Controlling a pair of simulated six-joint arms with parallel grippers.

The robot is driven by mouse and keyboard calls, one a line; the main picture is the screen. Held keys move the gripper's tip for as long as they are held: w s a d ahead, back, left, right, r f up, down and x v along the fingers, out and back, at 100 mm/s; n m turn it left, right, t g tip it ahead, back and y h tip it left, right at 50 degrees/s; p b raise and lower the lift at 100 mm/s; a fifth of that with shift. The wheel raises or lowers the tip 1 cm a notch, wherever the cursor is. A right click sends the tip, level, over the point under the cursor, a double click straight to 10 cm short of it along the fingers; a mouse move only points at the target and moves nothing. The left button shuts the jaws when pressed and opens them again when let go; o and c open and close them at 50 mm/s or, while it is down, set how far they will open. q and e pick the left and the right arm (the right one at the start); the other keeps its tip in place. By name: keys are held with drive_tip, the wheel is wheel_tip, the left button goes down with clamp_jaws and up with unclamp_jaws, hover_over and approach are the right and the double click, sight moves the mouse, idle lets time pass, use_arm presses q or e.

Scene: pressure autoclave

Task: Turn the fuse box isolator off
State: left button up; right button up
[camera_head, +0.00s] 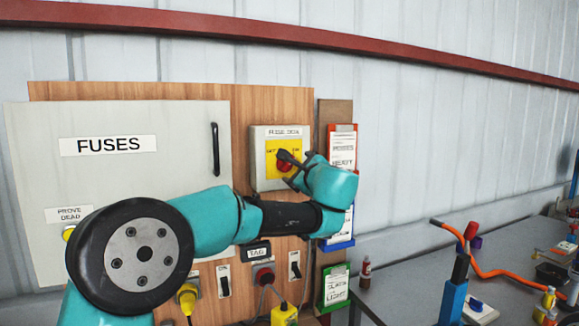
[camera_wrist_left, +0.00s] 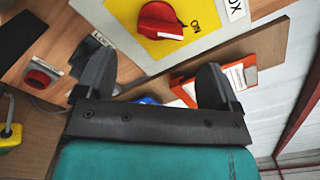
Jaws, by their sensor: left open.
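The fuse box isolator is a red rotary knob (camera_head: 283,166) on a yellow plate (camera_head: 270,147), on the front of a grey box (camera_head: 257,179). In the left wrist view the red knob (camera_wrist_left: 158,20) is at the top, and its pale-marked end lies beside the word ON. My left gripper (camera_head: 288,169) is open in front of the knob and partly covers it in the head view. In the wrist view the two dark fingers (camera_wrist_left: 155,78) are spread apart with nothing between them. The knob lies beyond them; contact is not visible. My right gripper is not in view.
A grey panel labelled FUSES (camera_head: 108,145) with a black handle (camera_head: 215,149) is left of the box. Clipboards (camera_head: 342,150) hang close on its right. Below are a red switch (camera_head: 264,275) and yellow plugs (camera_head: 188,298). A cluttered grey table (camera_head: 400,290) stands at right.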

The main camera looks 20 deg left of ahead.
sight(290, 165)
use_arm(q)
drive_tip(key=x, duration=0.8)
drive_tip(key=shift+c, duration=0.5)
drive_tip(key=c, duration=0.8)
